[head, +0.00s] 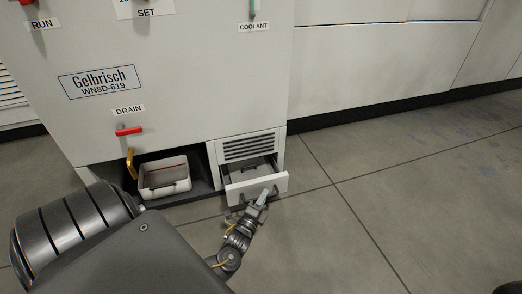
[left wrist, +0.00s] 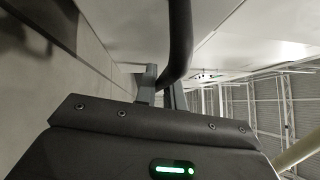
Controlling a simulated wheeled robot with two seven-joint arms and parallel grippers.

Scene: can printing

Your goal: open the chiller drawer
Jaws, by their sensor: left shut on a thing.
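The chiller drawer (head: 279,183) stands pulled out at the bottom right of the white machine, under a vented grille. Its inside shows from above. My left gripper (head: 262,197) is at the middle of the drawer's front, and its arm comes up from the lower part of the head view. In the left wrist view the dark handle bar (left wrist: 180,45) runs down between the fingers of my left gripper (left wrist: 162,88), which is shut on it. In the head view the gripper hides most of the handle. My right gripper is in neither view.
The white machine (head: 190,60) carries a red drain lever (head: 129,131) above a yellow spout (head: 131,163). A whitish bin (head: 165,180) sits in the open bay left of the drawer. The grey tiled floor (head: 400,190) to the right is clear.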

